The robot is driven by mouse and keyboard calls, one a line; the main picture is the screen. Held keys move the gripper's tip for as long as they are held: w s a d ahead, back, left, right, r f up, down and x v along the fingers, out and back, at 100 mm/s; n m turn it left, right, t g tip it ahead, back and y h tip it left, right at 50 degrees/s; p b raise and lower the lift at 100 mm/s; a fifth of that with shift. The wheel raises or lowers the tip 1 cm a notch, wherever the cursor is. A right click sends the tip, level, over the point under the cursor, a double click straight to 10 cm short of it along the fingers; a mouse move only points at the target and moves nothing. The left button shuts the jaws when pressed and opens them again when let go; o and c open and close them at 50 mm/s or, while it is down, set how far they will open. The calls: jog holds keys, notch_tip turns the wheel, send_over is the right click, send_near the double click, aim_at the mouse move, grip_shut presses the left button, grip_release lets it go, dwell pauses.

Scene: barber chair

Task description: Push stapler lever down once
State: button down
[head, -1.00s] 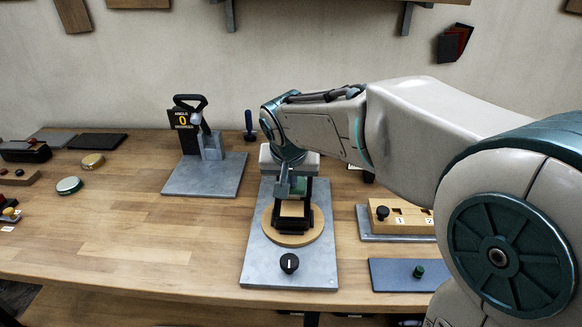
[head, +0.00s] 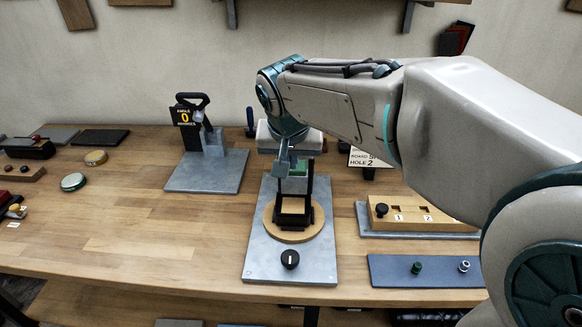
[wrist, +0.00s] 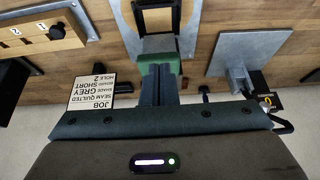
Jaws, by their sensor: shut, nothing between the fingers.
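An upright device with a black looped lever (head: 190,103) stands on a grey plate (head: 208,178), back left of centre; I take it as the stapler, though its form is not fully clear. It carries a black sign (head: 184,117) with a yellow 0. The lever is raised. In the wrist view the plate (wrist: 245,48) is at upper right. My gripper (head: 283,171) is shut and empty, to the right of the device and clear of its lever. In the wrist view, my gripper (wrist: 158,78) overlaps a green block (wrist: 161,60); contact cannot be told.
A small black frame (head: 295,213) stands on a round wooden disc (head: 293,236) over a grey plate with a knob (head: 290,259). A wooden block (head: 445,216) and a blue mat (head: 425,275) lie right.

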jog(key=v, duration=0.6)
jog(key=shift+s+r, duration=0.2)
jog(key=shift+s, duration=0.1)
jog(key=s+d+f+g, duration=0.2)
jog(key=s+d+f, duration=1.2)
jog(key=d+f, duration=0.2)
jog(key=c, duration=2.1)
grip_release()
jog(key=shift+d, duration=0.1)
jog(key=shift+c, duration=0.2)
